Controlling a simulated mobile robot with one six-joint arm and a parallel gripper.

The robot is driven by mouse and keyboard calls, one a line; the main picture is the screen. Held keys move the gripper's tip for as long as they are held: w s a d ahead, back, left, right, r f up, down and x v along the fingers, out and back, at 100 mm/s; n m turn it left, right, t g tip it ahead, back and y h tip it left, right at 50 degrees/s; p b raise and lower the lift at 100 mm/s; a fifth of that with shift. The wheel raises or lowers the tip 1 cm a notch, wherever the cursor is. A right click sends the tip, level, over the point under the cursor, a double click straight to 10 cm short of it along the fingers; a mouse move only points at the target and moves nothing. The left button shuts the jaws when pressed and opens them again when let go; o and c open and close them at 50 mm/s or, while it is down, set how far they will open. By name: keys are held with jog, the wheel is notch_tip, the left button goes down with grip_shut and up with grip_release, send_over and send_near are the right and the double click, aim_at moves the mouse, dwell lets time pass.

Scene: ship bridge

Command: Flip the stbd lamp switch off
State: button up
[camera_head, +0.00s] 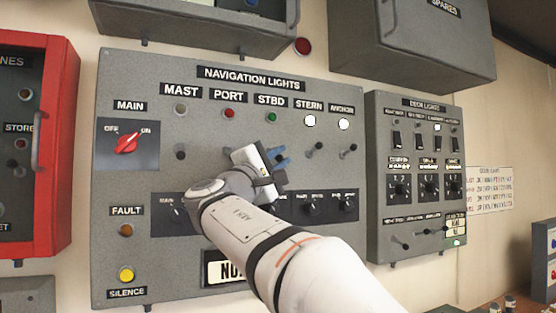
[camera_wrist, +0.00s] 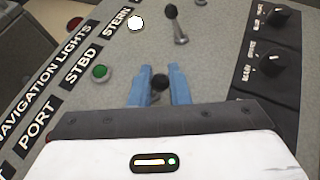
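The STBD lamp (camera_head: 272,117) is dark green, without the bright glow of the STERN lamp; it also shows in the wrist view (camera_wrist: 100,71). The STBD switch is hidden behind my gripper in the head view. In the wrist view, the round black tip of the STBD switch (camera_wrist: 160,82) sits between the two blue fingers of my gripper (camera_wrist: 160,75). The fingers stand apart, one on each side of the tip; I cannot tell whether they touch it. My gripper (camera_head: 278,157) is close to the grey navigation lights panel (camera_head: 205,265) in the head view.
The STERN switch (camera_wrist: 174,22) stands near the fingers, with the STERN lamp (camera_wrist: 135,23) lit white. The ANCHOR switch (camera_head: 349,150) is farther right. A row of black knobs (camera_head: 312,205) lies below. The deck lights panel (camera_head: 375,245) adjoins on the right.

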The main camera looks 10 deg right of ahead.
jog(key=shift+o, duration=0.6)
jog(key=shift+w, duration=0.1)
jog(key=b+v, duration=0.1)
jog(key=v, duration=0.7)
jog(key=shift+f, duration=0.1)
